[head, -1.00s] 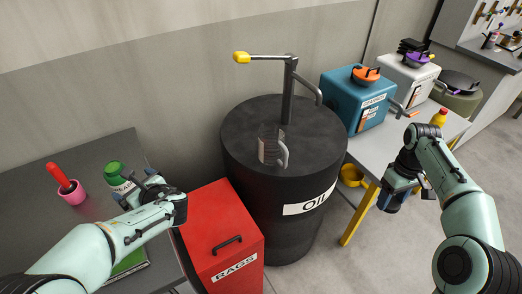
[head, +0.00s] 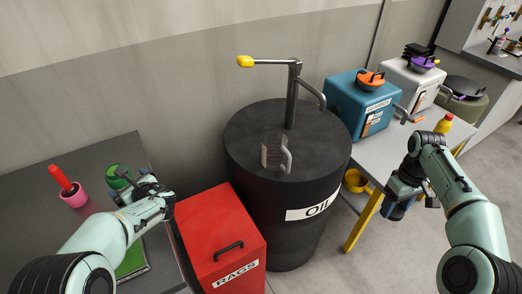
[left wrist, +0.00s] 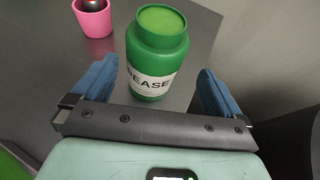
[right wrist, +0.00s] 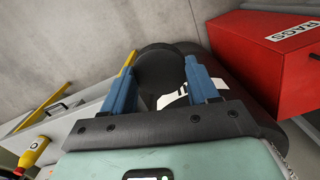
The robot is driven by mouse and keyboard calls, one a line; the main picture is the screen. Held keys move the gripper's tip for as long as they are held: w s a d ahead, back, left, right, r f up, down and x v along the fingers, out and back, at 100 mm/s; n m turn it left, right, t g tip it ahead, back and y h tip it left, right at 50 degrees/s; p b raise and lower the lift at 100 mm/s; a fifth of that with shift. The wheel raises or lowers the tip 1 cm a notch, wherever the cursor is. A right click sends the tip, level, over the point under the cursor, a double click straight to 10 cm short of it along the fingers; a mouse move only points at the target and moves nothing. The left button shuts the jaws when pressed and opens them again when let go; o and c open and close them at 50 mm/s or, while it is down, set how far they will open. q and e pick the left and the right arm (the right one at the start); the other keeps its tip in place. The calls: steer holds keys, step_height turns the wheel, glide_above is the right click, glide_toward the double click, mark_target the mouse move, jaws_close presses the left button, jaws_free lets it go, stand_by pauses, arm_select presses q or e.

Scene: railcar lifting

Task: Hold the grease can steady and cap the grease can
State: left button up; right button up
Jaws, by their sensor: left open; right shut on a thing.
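The green grease can (head: 116,172) stands upright on the grey table at left. In the left wrist view the grease can (left wrist: 157,55) has an open top showing light green inside and a white label. My left gripper (head: 128,192) is open, its blue fingers (left wrist: 155,85) spread to either side of the can's lower part, with gaps visible. My right gripper (head: 396,210) is raised right of the oil drum. In the right wrist view its fingers (right wrist: 160,82) are shut on a dark round piece, apparently the cap (right wrist: 160,65); in the head view that piece is not clear.
A pink cup with a red-handled tool (head: 72,190) stands left of the can. The red rags bin (head: 222,240) and black oil drum (head: 290,220) stand between my arms. The right table (head: 380,160) bears several boxes and a yellow bottle (head: 443,124).

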arm_select(q)
steer(key=shift+s+a+r+x, duration=0.1)
steer(key=shift+x, duration=0.8)
steer(key=shift+s+a+r+x, duration=0.1)
steer(key=shift+a+x, duration=0.05)
steer(key=shift+x, duration=0.7)
steer(key=shift+s+a+r+x, duration=0.1)
steer(key=shift+x, duration=0.8)
arm_select(e)
steer(key=shift+w+r, duration=0.1)
steer(key=shift+r, duration=0.25)
arm_select(q)
steer(key=c, duration=1.3)
steer(key=shift+o, duration=0.2)
steer(key=shift+r+p, duration=0.2)
steer(key=shift+p, duration=0.1)
